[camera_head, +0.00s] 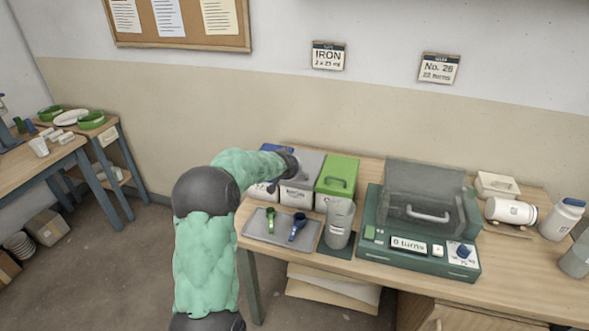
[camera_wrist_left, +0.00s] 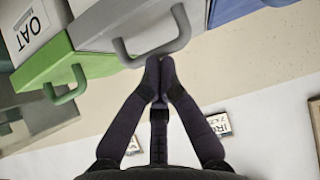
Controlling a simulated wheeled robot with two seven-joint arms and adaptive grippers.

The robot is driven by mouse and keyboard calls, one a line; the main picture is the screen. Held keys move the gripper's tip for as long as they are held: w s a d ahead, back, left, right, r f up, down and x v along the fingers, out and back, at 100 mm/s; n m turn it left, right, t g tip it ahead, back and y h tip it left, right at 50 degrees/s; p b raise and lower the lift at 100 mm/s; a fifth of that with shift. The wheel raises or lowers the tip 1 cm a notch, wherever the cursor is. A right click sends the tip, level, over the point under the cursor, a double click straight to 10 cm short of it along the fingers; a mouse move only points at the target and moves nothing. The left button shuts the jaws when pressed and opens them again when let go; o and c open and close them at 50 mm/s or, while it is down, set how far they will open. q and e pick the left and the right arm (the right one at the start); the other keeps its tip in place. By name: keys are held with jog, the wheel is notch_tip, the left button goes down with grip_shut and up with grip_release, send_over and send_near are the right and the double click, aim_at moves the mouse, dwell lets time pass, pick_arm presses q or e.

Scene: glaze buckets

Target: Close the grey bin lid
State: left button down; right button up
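The grey bin (camera_head: 297,195) stands between a blue-lidded bin and a green-lidded bin at the back left of the bench. Its grey lid (camera_head: 312,163) appears to lie down flat on top, level with the green lid; a small gap cannot be ruled out. In the left wrist view the grey lid (camera_wrist_left: 112,22) shows its looped handle (camera_wrist_left: 131,60). My left gripper (camera_head: 291,161) is above the grey bin. In the wrist view its fingertips (camera_wrist_left: 160,63) are together at the handle's bar, with nothing visible between them. My right gripper is not in view.
The green bin (camera_head: 337,175) is right beside the grey one, the blue-lidded bin (camera_head: 262,187) on its left. In front are a tray (camera_head: 270,232) with two scoops, a grey cup (camera_head: 339,222) and a green machine (camera_head: 420,240) with a raised clear cover. Jars stand at the right.

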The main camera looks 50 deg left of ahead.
pick_arm(q)
notch_tip(320, 180, up, 4)
jog(key=shift+a+f+p, duration=0.1)
jog(key=shift+f+p, duration=0.05)
jog(key=shift+p, duration=0.5)
jog(key=s+d+f, duration=0.1)
jog(key=s+d, duration=0.3)
jog(key=s, duration=0.4)
jog(key=shift+s+d+f, duration=0.15)
jog(key=shift+d+f, duration=0.15)
jog(key=shift+f, duration=0.05)
